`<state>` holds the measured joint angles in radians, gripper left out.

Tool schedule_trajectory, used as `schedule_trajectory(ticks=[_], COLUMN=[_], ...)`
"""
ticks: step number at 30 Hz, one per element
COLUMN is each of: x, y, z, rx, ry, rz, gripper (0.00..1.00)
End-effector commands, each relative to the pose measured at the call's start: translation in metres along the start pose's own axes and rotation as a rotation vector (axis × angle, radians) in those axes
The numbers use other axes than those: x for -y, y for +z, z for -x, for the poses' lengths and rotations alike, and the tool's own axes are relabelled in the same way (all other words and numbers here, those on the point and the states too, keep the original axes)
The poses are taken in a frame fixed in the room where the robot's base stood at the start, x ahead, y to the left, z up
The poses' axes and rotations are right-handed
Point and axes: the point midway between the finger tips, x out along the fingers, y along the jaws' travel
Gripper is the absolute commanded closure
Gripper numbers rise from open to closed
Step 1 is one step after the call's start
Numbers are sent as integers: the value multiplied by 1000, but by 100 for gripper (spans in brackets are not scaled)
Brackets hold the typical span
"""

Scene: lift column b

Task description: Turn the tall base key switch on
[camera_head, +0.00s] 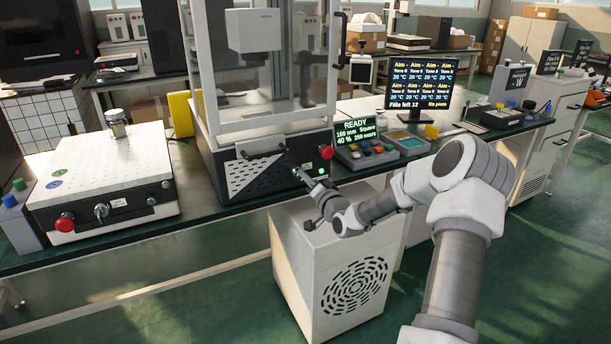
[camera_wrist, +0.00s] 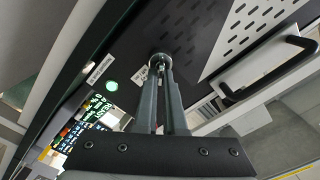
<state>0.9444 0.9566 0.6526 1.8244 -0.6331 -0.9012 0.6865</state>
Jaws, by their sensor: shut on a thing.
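The tall machine (camera_head: 222,170) stands on the bench with a black base. Its key switch (camera_wrist: 159,58) is a round metal fitting on the front of that base, beside a small white label. My gripper (camera_wrist: 163,70) reaches the switch with its fingers close together, shut on the key. The fingertips hide most of the key, so I cannot tell its angle. In the head view my gripper (camera_head: 302,177) is at the lower right of the base front.
A lit green lamp (camera_wrist: 111,84) and a red mushroom button (camera_head: 326,152) are near the switch. A black handle (camera_wrist: 268,70) is on the base front. A READY display (camera_head: 358,131) stands right of the machine. A white cabinet (camera_head: 300,265) is below.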

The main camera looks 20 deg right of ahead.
Motion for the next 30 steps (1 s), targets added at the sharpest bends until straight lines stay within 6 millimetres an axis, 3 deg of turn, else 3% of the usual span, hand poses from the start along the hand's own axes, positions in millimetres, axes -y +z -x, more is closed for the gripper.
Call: schedule_trajectory(ticks=[12, 28, 30], x=[-1, -2, -2], y=[0, 0, 0], z=[0, 0, 0], rx=[-1, -1, -1], ry=[0, 1, 1], rz=[-186, -211, -211], gripper=[100, 100, 84])
